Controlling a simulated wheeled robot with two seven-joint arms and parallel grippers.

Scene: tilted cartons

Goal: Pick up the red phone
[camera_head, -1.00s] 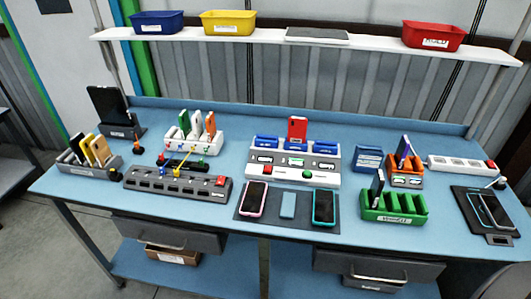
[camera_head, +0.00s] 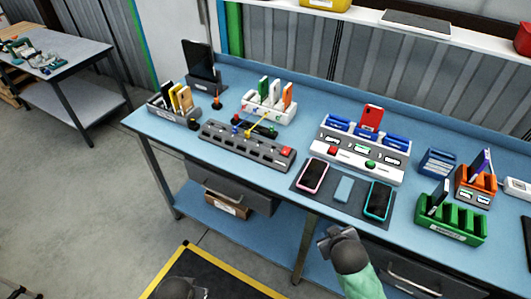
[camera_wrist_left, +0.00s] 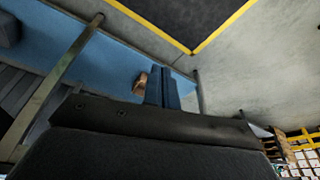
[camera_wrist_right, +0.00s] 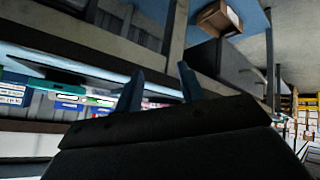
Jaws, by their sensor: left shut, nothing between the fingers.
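The red phone (camera_head: 371,117) stands upright in the middle rear of a white and grey station (camera_head: 352,166) with blue holders, on the blue table. My right gripper (camera_head: 333,238) is in front of the table's front edge, below and well short of the phone. In the right wrist view its two fingers (camera_wrist_right: 160,88) are spread, with nothing between them. My left gripper shows only partly at the bottom edge of the head view. In the left wrist view its fingers (camera_wrist_left: 163,88) are together and empty. Neither wrist view clearly shows the red phone.
In front of the station lies a dark mat (camera_head: 337,202) with a pink-framed phone (camera_head: 313,174) and a teal-framed phone (camera_head: 378,199). A green rack (camera_head: 455,228) stands to the right, a grey multi-slot strip (camera_head: 240,146) to the left. Drawers hang under the table.

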